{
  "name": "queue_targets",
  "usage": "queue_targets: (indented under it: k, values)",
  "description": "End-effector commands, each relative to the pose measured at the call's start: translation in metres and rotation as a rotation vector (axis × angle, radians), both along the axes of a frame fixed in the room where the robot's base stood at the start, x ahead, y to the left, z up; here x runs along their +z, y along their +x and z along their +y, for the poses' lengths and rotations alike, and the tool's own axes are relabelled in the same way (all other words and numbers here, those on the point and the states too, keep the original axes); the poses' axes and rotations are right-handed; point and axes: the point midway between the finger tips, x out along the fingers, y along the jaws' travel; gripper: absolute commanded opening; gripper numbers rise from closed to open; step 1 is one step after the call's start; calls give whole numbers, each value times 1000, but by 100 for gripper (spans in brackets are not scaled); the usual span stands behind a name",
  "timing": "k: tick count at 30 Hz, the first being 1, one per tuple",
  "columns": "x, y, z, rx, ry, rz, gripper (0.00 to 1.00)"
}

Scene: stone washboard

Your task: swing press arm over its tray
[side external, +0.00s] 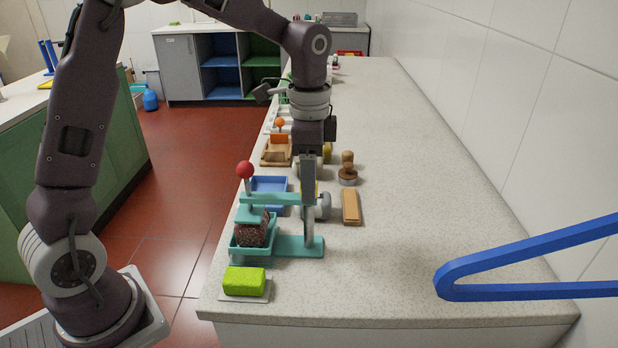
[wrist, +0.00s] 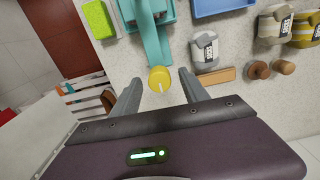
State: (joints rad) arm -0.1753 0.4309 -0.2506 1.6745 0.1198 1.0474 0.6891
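The teal press stands at the near left edge of the counter in the side external view. Its press arm (side external: 268,199), with a red ball knob (side external: 245,170), reaches left from the post; its plate is above the teal tray (side external: 238,250). A dark reddish block (side external: 251,232) sits in that tray. I cannot tell whether the plate touches it. My gripper (side external: 308,212) points down at the post. In the wrist view my gripper (wrist: 160,92) is open, with a round yellow cap (wrist: 159,78) between and slightly beyond its fingers. The teal arm (wrist: 152,42) runs up from it; the tray is cut off.
A green sponge (side external: 243,280) lies in front of the press. A blue tray (side external: 268,184) stands behind it. A grey labelled container (wrist: 205,50) and a wooden bar (side external: 351,207) are right of the post.

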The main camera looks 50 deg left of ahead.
Motion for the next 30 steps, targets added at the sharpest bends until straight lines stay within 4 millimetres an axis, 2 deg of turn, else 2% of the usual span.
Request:
queue_targets:
  k: [8, 15, 18, 21, 28, 30]
  values:
    - [4, 0, 0, 1, 0, 0, 52]
    - [51, 0, 0, 2, 0, -3, 52]
    - [64, 0, 0, 1, 0, -1, 52]
    - [70, 0, 0, 1, 0, 0, 52]
    - [71, -1, 0, 1, 0, 1, 52]
    - [75, -7, 0, 18, 6, -11, 52]
